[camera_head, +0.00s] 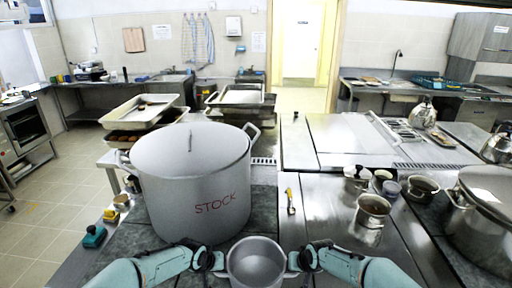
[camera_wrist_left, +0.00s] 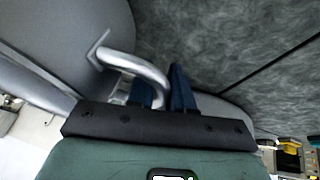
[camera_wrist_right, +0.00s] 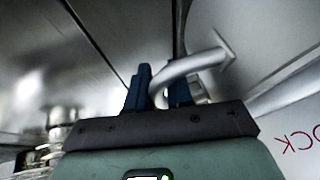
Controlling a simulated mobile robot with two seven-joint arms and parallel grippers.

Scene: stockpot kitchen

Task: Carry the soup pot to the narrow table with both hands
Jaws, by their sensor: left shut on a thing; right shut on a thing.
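A plain grey metal soup pot (camera_head: 255,268), open at the top and seemingly empty, is at the bottom middle of the head view. My left gripper (camera_head: 222,261) is shut on its left loop handle. My right gripper (camera_head: 291,261) is shut on its right loop handle. In the left wrist view the handle (camera_wrist_left: 137,64) passes between the blue fingers. In the right wrist view the other handle (camera_wrist_right: 195,66) does the same. The pot looks upright. Whether its base touches the counter is hidden. I cannot tell which surface is the narrow table.
A large lidded pot (camera_head: 190,185) marked STOCK stands just beyond on the left. Another large pot (camera_head: 485,225) is at the right edge. Tiled floor (camera_head: 50,215) is free at left.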

